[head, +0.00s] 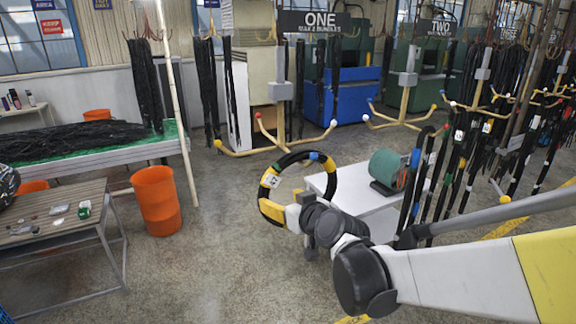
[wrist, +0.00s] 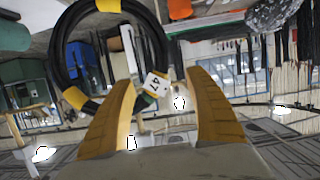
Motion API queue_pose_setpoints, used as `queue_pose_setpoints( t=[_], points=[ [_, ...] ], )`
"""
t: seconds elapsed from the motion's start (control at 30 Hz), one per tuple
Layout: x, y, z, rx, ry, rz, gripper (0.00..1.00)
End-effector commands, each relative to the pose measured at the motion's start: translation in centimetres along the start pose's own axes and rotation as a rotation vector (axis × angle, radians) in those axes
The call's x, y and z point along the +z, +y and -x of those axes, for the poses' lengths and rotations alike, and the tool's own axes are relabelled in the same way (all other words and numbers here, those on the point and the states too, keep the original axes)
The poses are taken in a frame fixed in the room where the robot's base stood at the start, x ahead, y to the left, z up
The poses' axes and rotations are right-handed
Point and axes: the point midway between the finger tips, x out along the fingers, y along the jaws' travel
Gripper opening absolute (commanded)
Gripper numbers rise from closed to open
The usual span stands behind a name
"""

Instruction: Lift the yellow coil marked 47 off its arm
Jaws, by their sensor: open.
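The coil marked 47 (head: 336,180) is a black hose ring with yellow bands and a white tag. In the head view it stands in the air in front of the first stand, with a blue spot at its top; how it rests on an arm there is unclear. In the wrist view the coil (wrist: 62,62) fills the upper left. Its white tag (wrist: 157,84) reads 47 and shows between my fingertips. My gripper (head: 283,204) is open at the coil's lower left side; it also shows in the wrist view (wrist: 160,76). I cannot tell whether the fingers touch the hose.
The first stand (head: 275,140) has ball-tipped arms under a sign reading ONE. A white table (head: 345,206) with a green drum (head: 386,168) is just right of the coil. Hoses hang densely at right. An orange bin (head: 157,200) stands left, with open floor between.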

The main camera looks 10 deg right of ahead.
Motion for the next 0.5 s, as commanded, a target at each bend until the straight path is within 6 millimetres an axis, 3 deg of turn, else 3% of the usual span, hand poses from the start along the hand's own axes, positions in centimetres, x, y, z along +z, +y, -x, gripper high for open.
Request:
queue_pose_setpoints(
  t=[0.3,0.5],
  points=[
    [-0.5,0.1,-4.3,0.001,0.012,0.002,0.64],
    [-0.4,0.0,-6.0,0.001,0.011,0.001,0.64]
  ],
)
